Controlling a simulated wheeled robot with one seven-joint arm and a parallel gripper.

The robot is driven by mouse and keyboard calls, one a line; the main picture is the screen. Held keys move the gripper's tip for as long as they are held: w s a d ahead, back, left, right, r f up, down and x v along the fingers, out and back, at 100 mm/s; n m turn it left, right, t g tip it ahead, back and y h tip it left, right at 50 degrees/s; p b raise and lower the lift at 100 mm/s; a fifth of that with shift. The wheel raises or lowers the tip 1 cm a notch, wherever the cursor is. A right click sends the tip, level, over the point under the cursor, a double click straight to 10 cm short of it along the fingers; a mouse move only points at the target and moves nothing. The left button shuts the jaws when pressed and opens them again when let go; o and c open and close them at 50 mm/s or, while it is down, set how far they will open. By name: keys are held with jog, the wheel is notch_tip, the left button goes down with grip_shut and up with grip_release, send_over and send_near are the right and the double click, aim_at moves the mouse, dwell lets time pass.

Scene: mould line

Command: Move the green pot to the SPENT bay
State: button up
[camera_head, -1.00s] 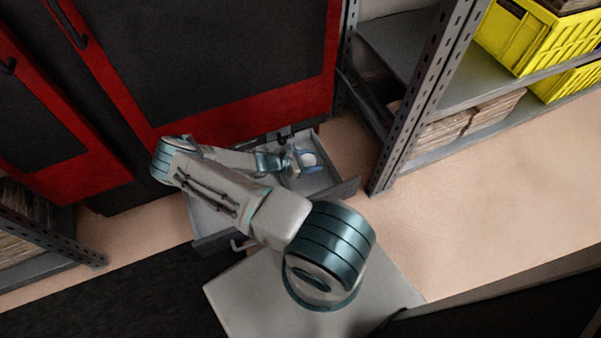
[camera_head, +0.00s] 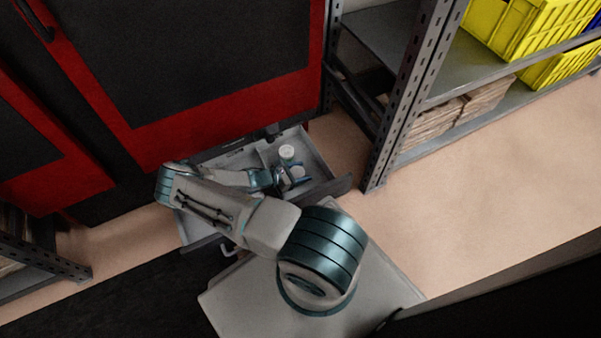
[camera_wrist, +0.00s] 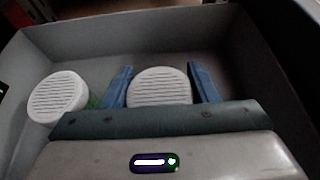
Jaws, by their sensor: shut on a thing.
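My gripper (camera_head: 293,177) is low over the right part of an open grey drawer (camera_head: 325,165). Its blue fingers are shut on a pot with a ribbed white lid (camera_wrist: 160,86); the lid hides that pot's body, so I cannot tell its colour. A second white-lidded pot (camera_wrist: 58,97) stands left of the fingers in the wrist view, apart from the held one. A sliver of green shows between its lid and the left finger, seemingly its body. In the head view a white-lidded pot (camera_head: 287,153) stands just behind the fingers. I cannot read any SPENT label.
A divider splits the drawer; my arm covers much of its left part. A red and black cabinet (camera_head: 225,110) stands behind. A metal rack (camera_head: 405,95) with yellow crates (camera_head: 520,25) is at the right. Floor (camera_head: 480,170) is clear at the right.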

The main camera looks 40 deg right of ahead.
jog(key=shift+f, duration=0.2)
jog(key=o, duration=1)
jog(key=shift+r, duration=0.15)
